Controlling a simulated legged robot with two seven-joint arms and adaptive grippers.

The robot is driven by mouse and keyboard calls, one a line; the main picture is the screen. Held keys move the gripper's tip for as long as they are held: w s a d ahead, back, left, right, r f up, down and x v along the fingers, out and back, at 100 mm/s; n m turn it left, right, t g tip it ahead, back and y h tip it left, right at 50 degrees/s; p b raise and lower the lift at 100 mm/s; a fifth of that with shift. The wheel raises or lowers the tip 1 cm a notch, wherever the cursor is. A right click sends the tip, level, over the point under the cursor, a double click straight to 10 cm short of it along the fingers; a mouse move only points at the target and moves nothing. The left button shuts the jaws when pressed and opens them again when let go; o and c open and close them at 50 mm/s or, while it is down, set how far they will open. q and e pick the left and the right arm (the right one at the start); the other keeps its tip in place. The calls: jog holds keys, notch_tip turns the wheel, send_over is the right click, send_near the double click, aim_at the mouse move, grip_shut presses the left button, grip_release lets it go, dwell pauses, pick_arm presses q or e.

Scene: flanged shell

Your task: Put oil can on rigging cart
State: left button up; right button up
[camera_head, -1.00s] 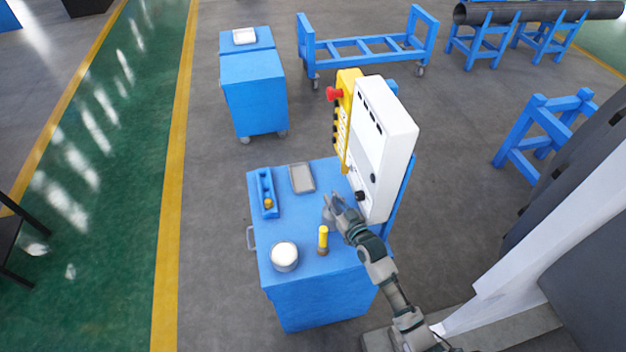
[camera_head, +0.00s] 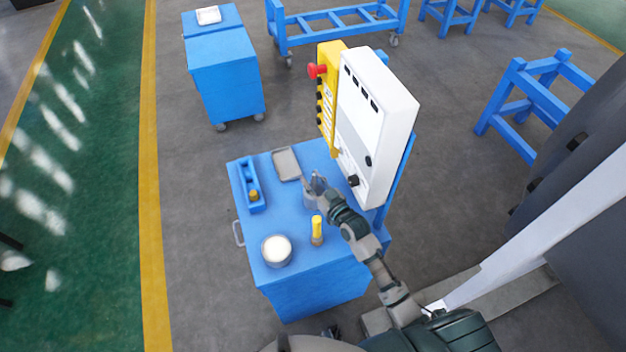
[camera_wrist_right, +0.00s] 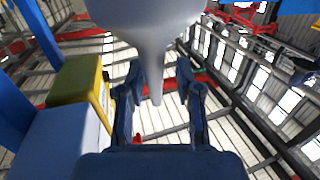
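The oil can (camera_head: 312,201), grey with a tapered top, stands on the near blue cabinet, partly hidden by my right gripper. My right gripper (camera_head: 317,184) is at the can's upper part. In the right wrist view the can's pale grey body and thin spout (camera_wrist_right: 155,85) lie between the two spread fingers of the right gripper (camera_wrist_right: 160,75); firm contact does not show. A blue wheeled frame cart (camera_head: 335,31) stands at the back, and a blue wheeled cabinet (camera_head: 225,78) stands behind on the left. Which is the rigging cart is not marked. My left gripper is not in view.
The near cabinet (camera_head: 310,288) also bears a grey tray (camera_head: 286,164), a blue holder (camera_head: 249,187), a yellow-topped bottle (camera_head: 317,230) and a round white-topped tin (camera_head: 277,251). A white control box (camera_head: 375,130) rises close right of the gripper. Grey floor is open between the carts.

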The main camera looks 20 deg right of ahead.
jog(key=shift+a+r, duration=0.15)
jog(key=shift+a, duration=0.6)
jog(key=shift+s+d, duration=0.2)
jog(key=shift+s, duration=0.05)
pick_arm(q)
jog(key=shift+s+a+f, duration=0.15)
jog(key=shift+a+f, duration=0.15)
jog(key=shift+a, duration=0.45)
pick_arm(e)
jog(key=d+v, duration=0.1)
jog(key=v, duration=1)
jog(key=shift+s, duration=0.2)
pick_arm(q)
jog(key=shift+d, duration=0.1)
pick_arm(e)
jog(key=shift+d, duration=0.1)
